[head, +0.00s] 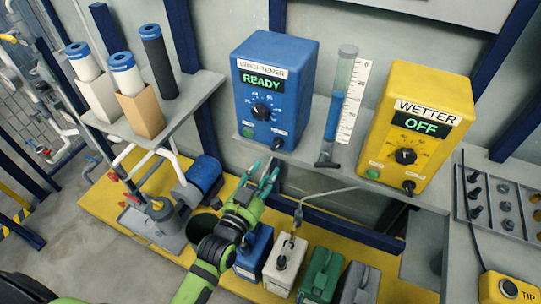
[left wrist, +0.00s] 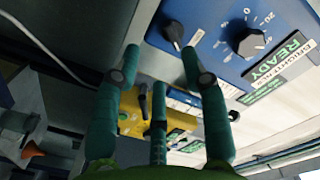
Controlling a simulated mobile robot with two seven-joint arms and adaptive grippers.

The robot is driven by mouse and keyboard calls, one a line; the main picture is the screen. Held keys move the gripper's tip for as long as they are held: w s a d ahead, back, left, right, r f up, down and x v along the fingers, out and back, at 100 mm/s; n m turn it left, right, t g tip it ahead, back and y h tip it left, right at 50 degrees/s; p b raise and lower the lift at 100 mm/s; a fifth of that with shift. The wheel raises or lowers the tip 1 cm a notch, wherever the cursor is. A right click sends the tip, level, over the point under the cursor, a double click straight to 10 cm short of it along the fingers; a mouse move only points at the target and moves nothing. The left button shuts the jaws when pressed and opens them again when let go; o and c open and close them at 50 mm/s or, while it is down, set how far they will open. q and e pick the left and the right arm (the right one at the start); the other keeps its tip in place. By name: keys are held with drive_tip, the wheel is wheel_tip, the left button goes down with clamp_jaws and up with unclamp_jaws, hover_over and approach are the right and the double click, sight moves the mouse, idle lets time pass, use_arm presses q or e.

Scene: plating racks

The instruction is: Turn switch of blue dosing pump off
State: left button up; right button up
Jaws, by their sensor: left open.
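The blue dosing pump (head: 300,65) stands on the grey shelf with a "READY" display and a central dial (head: 262,111). Its black switch (head: 277,143) is at the lower right of its front face. My left gripper (head: 265,174) is open and empty, below and in front of the pump's lower edge. In the left wrist view the pump (left wrist: 215,20) appears turned over at the upper right. There the switch (left wrist: 172,35) shows beyond the spread fingers (left wrist: 160,60), closer to the right finger; contact cannot be told. My right gripper is not in view.
A yellow pump (head: 436,92) labelled "WETTER", reading "OFF", stands to the right. A clear tube with blue liquid (head: 333,105) stands between the pumps. Several canisters (head: 285,262) sit below the shelf. Filter cartridges (head: 125,72) stand on the left shelf.

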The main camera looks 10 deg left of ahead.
sight(276, 149)
use_arm(q)
drive_tip(key=w, duration=0.4)
drive_tip(key=w+r, duration=0.1)
drive_tip(key=w, duration=0.1)
drive_tip(key=shift+d+r, duration=0.1)
drive_tip(key=shift+d, duration=0.3)
drive_tip(key=shift+w+d, duration=0.1)
drive_tip(key=shift+w, duration=0.35)
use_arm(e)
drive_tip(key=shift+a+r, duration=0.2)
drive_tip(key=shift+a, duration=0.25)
use_arm(q)
clamp_jaws()
